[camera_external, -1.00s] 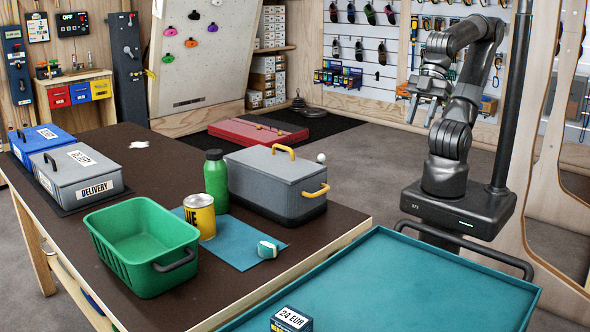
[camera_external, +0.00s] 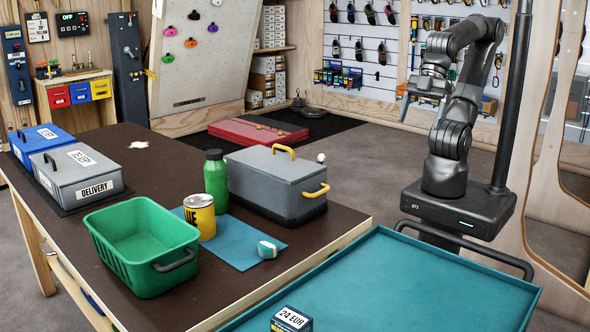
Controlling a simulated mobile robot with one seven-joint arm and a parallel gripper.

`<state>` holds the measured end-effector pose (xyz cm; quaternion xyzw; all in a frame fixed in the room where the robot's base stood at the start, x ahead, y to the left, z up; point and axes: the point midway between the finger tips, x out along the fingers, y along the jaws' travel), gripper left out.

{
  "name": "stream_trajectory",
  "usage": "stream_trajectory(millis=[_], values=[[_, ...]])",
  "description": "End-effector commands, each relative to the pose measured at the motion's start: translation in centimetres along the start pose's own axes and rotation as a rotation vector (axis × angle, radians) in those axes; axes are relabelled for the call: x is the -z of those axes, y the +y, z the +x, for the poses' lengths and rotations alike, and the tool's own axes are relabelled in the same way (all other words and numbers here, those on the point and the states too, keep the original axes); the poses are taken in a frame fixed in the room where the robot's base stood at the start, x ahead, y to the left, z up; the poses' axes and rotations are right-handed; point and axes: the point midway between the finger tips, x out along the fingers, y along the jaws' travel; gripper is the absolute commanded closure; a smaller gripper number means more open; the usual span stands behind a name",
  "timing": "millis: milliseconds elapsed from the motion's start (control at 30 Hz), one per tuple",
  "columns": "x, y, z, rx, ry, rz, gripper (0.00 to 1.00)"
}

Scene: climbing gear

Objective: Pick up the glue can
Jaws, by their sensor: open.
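The glue can (camera_external: 200,217) is yellow with a silver top and dark lettering that partly shows. It stands upright on the blue mat (camera_external: 238,248) on the dark brown table. My gripper (camera_external: 420,98) is open and empty, raised high above my base at the right, well apart from the can.
A green bottle (camera_external: 216,180) stands just behind the can, and a green basket (camera_external: 142,252) is close at its left. A grey lidded box (camera_external: 280,183) with yellow handles stands behind right. A small white and teal item (camera_external: 268,249) lies on the mat. A teal tray (camera_external: 420,290) fills the front right.

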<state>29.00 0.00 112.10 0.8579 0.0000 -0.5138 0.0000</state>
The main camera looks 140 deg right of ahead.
Motion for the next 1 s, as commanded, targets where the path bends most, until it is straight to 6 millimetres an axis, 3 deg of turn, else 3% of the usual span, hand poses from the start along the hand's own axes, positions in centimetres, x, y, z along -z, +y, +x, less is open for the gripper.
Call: stream_trajectory(millis=[133,467,567,733,1000], values=[[0.0,0.0,0.0,0.0,0.0,0.0,0.03],[0.8,0.2,0.0,-0.004,-0.002,0.002,0.03],[2.8,0.7,0.1,-0.013,-0.009,0.007,0.03],[8.1,2.3,0.8,-0.035,-0.024,0.02,0.03],[16.7,6.5,3.8,-0.063,-0.048,0.04,0.03]])
